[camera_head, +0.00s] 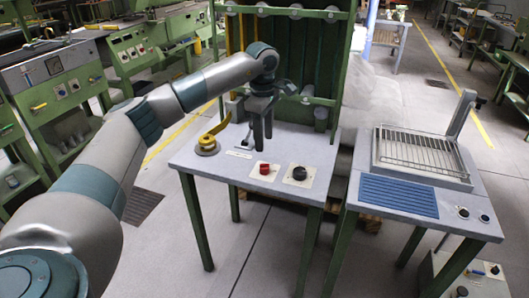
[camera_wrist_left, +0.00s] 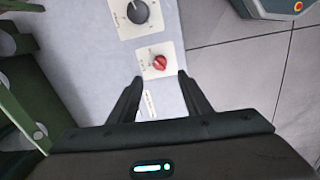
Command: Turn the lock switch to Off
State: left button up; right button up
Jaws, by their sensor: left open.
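A red rotary switch (camera_head: 264,169) sits on a small square pale plate on the grey table; it also shows in the left wrist view (camera_wrist_left: 160,63). It looks like the lock switch, but its markings are too small to read. A black dial (camera_head: 299,173) on its own plate is beside it and shows at the top of the left wrist view (camera_wrist_left: 138,12). My left gripper (camera_head: 263,139) is open and empty, pointing down above the table. In the left wrist view its fingertips (camera_wrist_left: 159,77) lie either side of a spot just short of the red switch. My right gripper is out of view.
A yellow-handled part (camera_head: 213,133) on a round base stands at the table's left. A small label (camera_head: 239,154) lies near the red switch. Green posts (camera_head: 233,60) rise behind. A second table with a wire rack (camera_head: 421,153) stands to the right, across a gap.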

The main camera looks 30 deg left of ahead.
pick_arm(q)
notch_tip(320, 180, up, 6)
jog(key=shift+s+r, duration=0.15)
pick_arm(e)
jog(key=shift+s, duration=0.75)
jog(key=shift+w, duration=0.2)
